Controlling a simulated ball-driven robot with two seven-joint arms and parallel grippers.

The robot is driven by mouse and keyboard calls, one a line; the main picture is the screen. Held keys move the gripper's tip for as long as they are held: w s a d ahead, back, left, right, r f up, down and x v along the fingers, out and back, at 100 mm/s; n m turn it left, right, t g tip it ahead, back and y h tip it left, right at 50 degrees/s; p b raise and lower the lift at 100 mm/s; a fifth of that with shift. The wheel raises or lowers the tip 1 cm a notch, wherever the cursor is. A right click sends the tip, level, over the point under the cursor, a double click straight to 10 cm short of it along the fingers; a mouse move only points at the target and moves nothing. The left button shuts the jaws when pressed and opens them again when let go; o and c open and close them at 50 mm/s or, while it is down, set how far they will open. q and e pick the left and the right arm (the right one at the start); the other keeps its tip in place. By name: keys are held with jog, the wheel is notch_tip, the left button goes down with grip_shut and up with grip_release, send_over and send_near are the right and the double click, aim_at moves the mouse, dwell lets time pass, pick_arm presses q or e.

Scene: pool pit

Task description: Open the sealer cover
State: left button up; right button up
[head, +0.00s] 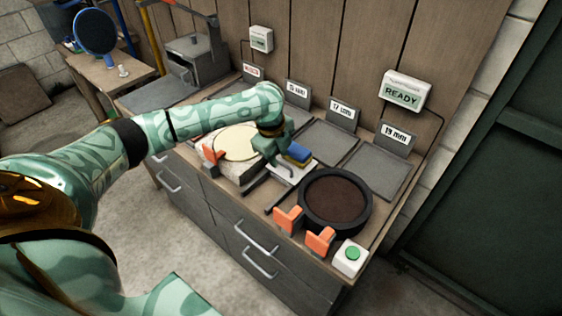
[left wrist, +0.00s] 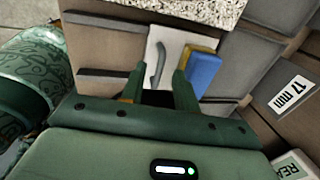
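A round dark device, apparently the sealer (head: 364,222), sits at the bench's front right, with a black rim around a brown disc. Two orange tabs (head: 288,219) stand at its front edge. I cannot tell for sure which part is its cover. A white box with a green button (head: 351,258) stands beside it. My left gripper (head: 274,156) is over a white tray (head: 284,179), left of the round device and apart from it. In the left wrist view the left gripper (left wrist: 158,84) is open, its fingers apart with nothing held. My right gripper is out of view.
Grey plates with size signs line the back; a READY sign (head: 404,91) hangs on the wall.

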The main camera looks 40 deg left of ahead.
pick_arm(q)
jog(key=shift+w+f, duration=0.2)
jog(key=shift+f, duration=0.6)
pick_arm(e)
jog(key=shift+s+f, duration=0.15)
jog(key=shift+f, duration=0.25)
